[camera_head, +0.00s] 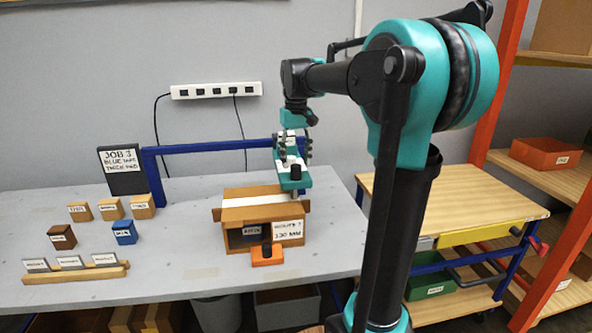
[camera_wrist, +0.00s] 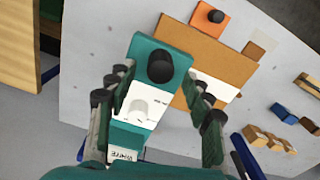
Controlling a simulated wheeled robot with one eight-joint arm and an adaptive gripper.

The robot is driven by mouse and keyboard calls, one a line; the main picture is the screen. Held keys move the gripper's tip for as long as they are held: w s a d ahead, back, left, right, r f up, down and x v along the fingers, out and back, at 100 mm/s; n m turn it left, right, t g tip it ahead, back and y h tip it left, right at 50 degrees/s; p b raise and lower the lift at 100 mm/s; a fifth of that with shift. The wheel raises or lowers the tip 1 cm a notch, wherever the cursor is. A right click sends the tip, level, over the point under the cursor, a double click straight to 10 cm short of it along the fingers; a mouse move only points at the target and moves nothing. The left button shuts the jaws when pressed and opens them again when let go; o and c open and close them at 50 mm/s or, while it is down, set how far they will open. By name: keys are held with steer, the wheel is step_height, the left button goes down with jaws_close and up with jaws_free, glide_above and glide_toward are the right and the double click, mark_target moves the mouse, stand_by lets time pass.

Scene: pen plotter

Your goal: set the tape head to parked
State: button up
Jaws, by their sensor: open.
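The tape head (camera_head: 294,179) is a teal unit with a black knob at its front, on a blue gantry above a cardboard box. In the wrist view the tape head (camera_wrist: 152,45) shows its black knob, a white panel with a white dial (camera_wrist: 140,108), and a label that seems to read "WHITE". My gripper (camera_head: 293,150) is right over the tape head. In the wrist view my gripper (camera_wrist: 160,100) is open, with fingers on either side of the white panel and dial. I cannot tell whether the fingers touch the head.
The box (camera_head: 232,215) carries a white strip and a "130 MM" label. An orange block (camera_head: 267,256) with a black knob sits before it. A blue gantry beam (camera_head: 205,147) runs left to a dark job sign (camera_head: 121,169). Several small labelled blocks stand at the left.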

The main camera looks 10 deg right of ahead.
mark_target(296, 165)
steer(key=shift+f, duration=2)
jaws_close()
